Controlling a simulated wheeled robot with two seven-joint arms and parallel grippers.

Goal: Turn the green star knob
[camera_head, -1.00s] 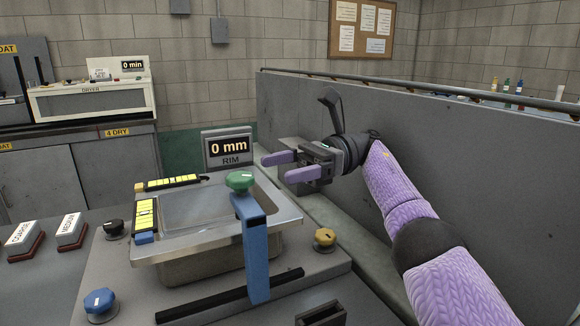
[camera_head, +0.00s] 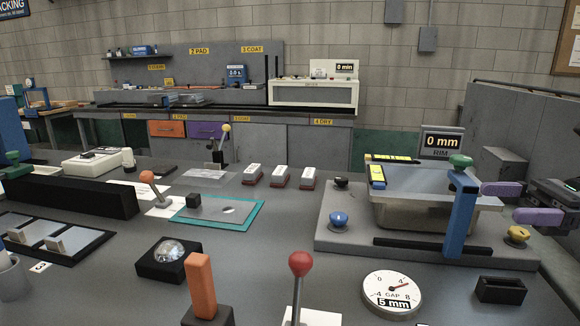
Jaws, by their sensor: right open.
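The green star knob (camera_head: 461,161) sits on top of an upright blue bracket (camera_head: 461,215) at the front of a metal tray (camera_head: 400,187) on the right. Its lobes are too small to make out. My right gripper (camera_head: 520,202) enters at the right edge. Its two purple fingers point left and are apart, with nothing between them. They are right of the knob and lower in the picture, not touching it. My left gripper is out of view.
A display reading 0 mm (camera_head: 442,142) stands behind the tray. A blue knob (camera_head: 338,221), a black knob (camera_head: 341,183) and a yellow knob (camera_head: 518,235) surround it. A red-topped lever (camera_head: 300,265) and a round gap dial (camera_head: 392,293) stand in front.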

